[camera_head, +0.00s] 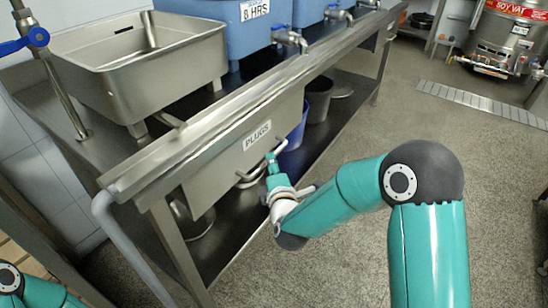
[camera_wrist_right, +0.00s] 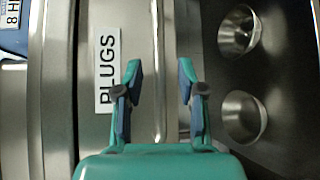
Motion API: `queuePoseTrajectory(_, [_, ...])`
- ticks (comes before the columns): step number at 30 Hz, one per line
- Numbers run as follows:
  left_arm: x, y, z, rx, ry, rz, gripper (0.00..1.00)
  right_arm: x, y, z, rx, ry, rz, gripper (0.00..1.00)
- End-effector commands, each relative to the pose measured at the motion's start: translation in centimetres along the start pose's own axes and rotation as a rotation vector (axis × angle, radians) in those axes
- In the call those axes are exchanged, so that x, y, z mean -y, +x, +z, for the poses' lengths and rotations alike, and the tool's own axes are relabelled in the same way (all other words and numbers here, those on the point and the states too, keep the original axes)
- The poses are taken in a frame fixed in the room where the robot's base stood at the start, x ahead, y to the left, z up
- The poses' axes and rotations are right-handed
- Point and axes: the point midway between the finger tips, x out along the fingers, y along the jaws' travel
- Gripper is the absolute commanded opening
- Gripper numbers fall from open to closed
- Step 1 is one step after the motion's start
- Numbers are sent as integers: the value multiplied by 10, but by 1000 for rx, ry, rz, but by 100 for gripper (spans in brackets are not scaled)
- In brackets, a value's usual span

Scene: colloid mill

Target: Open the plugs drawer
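The plugs drawer (camera_head: 222,160) is a steel front under the bench rim, with a white PLUGS label (camera_head: 257,135); it looks closed. Its bar handle (camera_head: 248,178) runs along the lower part of the front. My right gripper (camera_head: 273,165) is at the handle's right part. In the right wrist view my gripper (camera_wrist_right: 158,78) is open, its fingers apart on either side of the handle bar (camera_wrist_right: 158,40). I cannot tell whether the fingers touch the bar. The label (camera_wrist_right: 107,68) is left of the fingers. My left gripper is out of view.
A steel sink (camera_head: 140,60) and blue tanks (camera_head: 225,30) with taps stand on the bench. The lower shelf holds a blue bucket (camera_head: 297,133), a dark bucket (camera_head: 319,98) and steel bowls (camera_wrist_right: 240,30). The floor (camera_head: 430,130) in front is clear.

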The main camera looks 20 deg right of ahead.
Motion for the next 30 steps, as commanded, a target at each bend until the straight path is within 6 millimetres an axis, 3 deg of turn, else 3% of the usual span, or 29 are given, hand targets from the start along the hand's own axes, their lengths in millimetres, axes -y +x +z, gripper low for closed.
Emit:
queuePoseTrajectory(3, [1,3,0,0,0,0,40,1,21,1,2,-1,0,39])
queuePoseTrajectory(9, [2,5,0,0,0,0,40,1,40,0,0,-1,-1,39])
queuePoseTrajectory(20, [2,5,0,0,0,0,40,0,45,0,0,-1,-1,39])
queuePoseTrajectory(27, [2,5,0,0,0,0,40,0,44,0,0,-1,-1,0])
queuePoseTrajectory(30, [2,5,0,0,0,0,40,0,44,0,0,-1,-2,0])
